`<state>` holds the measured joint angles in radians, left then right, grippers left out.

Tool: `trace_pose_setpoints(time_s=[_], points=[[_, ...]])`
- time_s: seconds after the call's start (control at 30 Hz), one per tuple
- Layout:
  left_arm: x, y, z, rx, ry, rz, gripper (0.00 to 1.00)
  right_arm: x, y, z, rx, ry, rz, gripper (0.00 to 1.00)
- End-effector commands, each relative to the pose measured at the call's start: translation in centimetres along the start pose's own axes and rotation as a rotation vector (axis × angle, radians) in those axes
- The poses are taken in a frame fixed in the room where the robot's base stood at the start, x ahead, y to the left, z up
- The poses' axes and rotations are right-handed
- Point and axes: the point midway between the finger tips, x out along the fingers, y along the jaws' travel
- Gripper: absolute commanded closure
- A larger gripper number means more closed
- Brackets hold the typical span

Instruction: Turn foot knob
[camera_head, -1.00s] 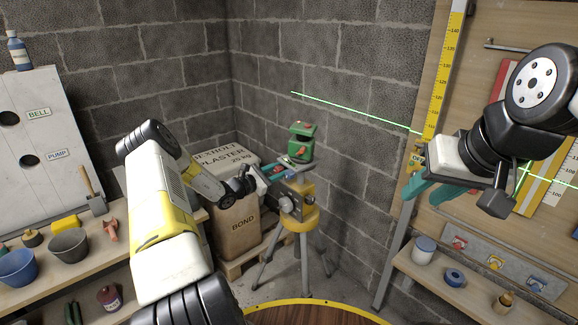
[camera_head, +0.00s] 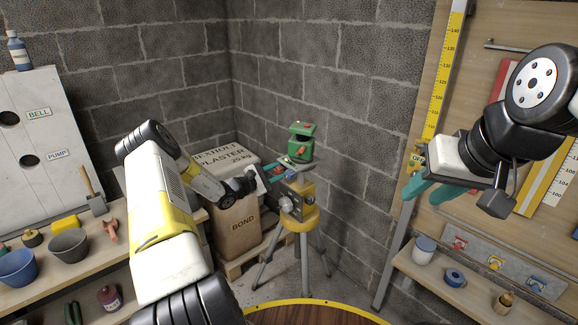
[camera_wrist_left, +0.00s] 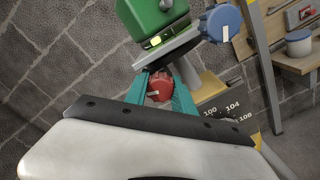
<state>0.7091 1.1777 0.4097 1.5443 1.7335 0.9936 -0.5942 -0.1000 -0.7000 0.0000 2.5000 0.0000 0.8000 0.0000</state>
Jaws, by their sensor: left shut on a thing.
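A green laser level (camera_head: 300,150) stands on a tripod with a yellow head (camera_head: 298,218). In the left wrist view the green body (camera_wrist_left: 152,18) is above a grey base plate, with a blue knob (camera_wrist_left: 219,24) at its right. A red foot knob (camera_wrist_left: 160,88) with a white mark sits under the plate, between the teal fingers of my left gripper (camera_wrist_left: 161,92). That gripper is shut on the red knob. In the head view my left gripper (camera_head: 273,171) is at the level's left side, small and partly hidden. My right gripper (camera_head: 428,190) appears open and empty, well to the right.
Plaster sacks (camera_head: 235,225) stand behind my left arm. Shelves with pots are at left and right. A round wooden table edge (camera_head: 310,303) shows at the bottom.

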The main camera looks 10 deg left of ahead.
Motion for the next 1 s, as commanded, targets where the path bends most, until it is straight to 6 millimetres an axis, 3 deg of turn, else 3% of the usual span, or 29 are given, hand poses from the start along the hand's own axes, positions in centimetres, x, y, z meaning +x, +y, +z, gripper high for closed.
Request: trace_pose_setpoints(time_s=[0.2,0.23,0.33,0.7,1.0], points=[[-0.1,-0.1,0.0,-0.002,0.001,-0.002,1.0,0.0,0.0,0.0,0.0,0.0,0.0,0.64],[-0.1,-0.1,0.0,-0.002,0.001,-0.002,0.68,0.0,0.0,0.0,0.0,0.0,0.0,0.64],[-0.1,-0.1,0.0,-0.002,0.001,-0.002,0.48,0.0,0.0,0.0,0.0,0.0,0.0,0.64],[-0.4,0.0,-0.1,-0.002,0.001,-0.001,0.48,0.0,0.0,0.0,0.0,0.0,0.0,0.64],[-5.1,0.0,-0.1,-0.003,0.004,-0.001,0.48,0.0,0.0,0.0,0.0,0.0,0.0,0.64]])
